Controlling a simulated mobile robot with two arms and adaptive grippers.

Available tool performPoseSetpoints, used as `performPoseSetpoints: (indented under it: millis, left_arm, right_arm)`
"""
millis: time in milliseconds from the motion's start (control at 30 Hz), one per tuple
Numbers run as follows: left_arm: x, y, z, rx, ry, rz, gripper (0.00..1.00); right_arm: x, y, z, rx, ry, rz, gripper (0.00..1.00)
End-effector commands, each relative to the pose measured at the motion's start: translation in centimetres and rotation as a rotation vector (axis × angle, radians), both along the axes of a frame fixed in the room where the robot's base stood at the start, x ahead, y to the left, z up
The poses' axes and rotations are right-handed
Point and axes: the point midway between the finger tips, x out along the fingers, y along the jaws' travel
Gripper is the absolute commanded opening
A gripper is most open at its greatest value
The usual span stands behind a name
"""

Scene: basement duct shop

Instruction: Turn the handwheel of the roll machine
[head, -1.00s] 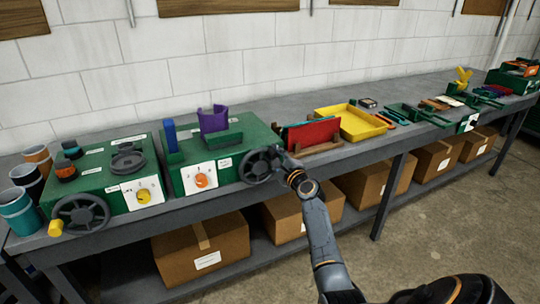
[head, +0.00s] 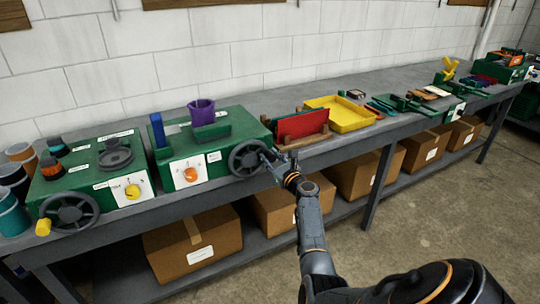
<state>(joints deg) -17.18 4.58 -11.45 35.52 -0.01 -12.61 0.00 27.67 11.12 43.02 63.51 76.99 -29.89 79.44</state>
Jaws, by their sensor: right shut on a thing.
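A green machine (head: 222,160) with an orange knob (head: 190,174) stands on the bench, and a dark handwheel (head: 249,159) is on its right front. A purple curved piece (head: 202,112) stands upright on top, bent nearly into a round tube. A blue upright piece (head: 158,131) is at its left. My right gripper (head: 269,159) is shut at the right side of this handwheel; its fingers partly hide the rim and the exact grip. My left gripper is not in view.
A second green machine (head: 82,168) with a yellow knob and its own handwheel (head: 69,212) stands at left, beside several cups. A wooden rack with red sheets (head: 301,124) and a yellow tray (head: 342,114) are at right. Cardboard boxes (head: 193,243) fill the lower shelf.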

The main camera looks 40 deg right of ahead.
Motion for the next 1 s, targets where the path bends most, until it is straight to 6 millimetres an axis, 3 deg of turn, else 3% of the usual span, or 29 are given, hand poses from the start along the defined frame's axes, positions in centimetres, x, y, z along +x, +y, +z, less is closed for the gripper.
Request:
performPoseSetpoints:
  millis: [733,767,800,1000]
  left_arm:
    - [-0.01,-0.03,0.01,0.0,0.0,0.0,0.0]
    - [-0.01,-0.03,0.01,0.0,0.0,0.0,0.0]
    - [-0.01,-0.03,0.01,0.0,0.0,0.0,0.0]
    - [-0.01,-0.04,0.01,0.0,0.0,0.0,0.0]
  right_arm:
    - [-0.05,0.06,-0.86,0.085,-0.016,0.0,0.0]
    - [-0.05,0.06,-0.86,0.084,-0.016,0.0,0.37]
    - [-0.05,0.06,-0.86,0.084,-0.015,0.001,0.41]
    - [-0.02,0.04,-0.72,0.081,-0.017,0.001,0.41]
